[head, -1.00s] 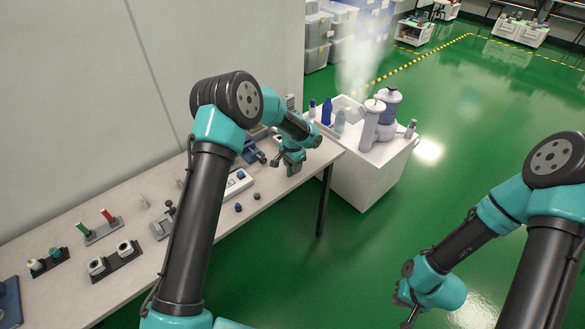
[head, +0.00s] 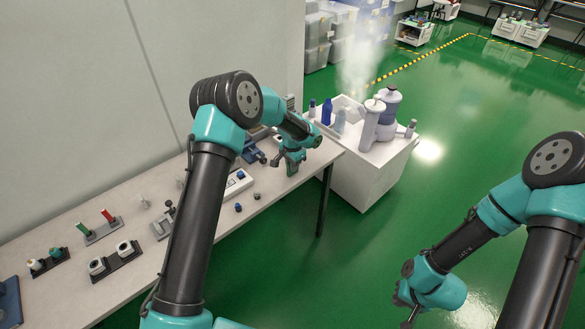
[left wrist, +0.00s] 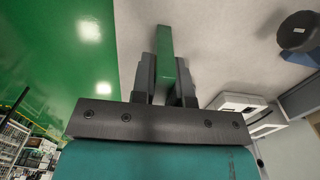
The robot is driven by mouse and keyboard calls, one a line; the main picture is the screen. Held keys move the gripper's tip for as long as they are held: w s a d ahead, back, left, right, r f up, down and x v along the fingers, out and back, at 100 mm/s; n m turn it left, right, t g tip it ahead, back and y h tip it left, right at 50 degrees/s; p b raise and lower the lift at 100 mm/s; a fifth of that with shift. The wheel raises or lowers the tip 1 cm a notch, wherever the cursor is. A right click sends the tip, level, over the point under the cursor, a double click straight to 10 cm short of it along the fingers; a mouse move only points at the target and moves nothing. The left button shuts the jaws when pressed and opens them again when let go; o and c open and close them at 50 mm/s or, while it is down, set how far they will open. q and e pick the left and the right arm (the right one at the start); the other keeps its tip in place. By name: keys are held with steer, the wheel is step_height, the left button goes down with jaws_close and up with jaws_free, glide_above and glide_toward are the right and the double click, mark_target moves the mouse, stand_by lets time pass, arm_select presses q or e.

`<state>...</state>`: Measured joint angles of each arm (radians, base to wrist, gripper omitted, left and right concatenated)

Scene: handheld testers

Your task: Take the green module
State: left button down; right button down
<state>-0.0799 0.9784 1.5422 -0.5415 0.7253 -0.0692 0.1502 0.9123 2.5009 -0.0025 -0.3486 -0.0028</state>
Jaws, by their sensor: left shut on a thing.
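The green module (left wrist: 166,45) is a narrow green bar in the left wrist view, between the two dark fingers of my left gripper (left wrist: 165,75). The fingers are shut on it. In the head view my left gripper (head: 291,163) is at the right end of the long table, and the module is small and mostly hidden there by the fingers. I cannot tell whether the module touches the table. My right gripper (head: 408,308) is over the green floor at the lower right, away from the table; its fingers are too small to read.
The long table (head: 60,295) holds a rack with red and green sticks (head: 103,232), a dark holder with white round pieces (head: 115,260), a white tester (head: 237,184) and small blue knobs (head: 238,207). A white cabinet (head: 365,180) with bottles stands beyond the table's right end.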

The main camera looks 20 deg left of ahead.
arm_select(q)
steer(key=shift+r, duration=0.5)
step_height(320, 180, up, 3)
steer(key=shift+f, duration=0.1)
steer(key=s+d, duration=0.2)
steer(key=s, duration=0.5)
steer(key=s+d+r, duration=0.1)
steer(key=s+d, duration=0.1)
steer(key=s, duration=0.6)
steer(key=shift+s+d, duration=0.2)
steer(key=shift+d, duration=0.05)
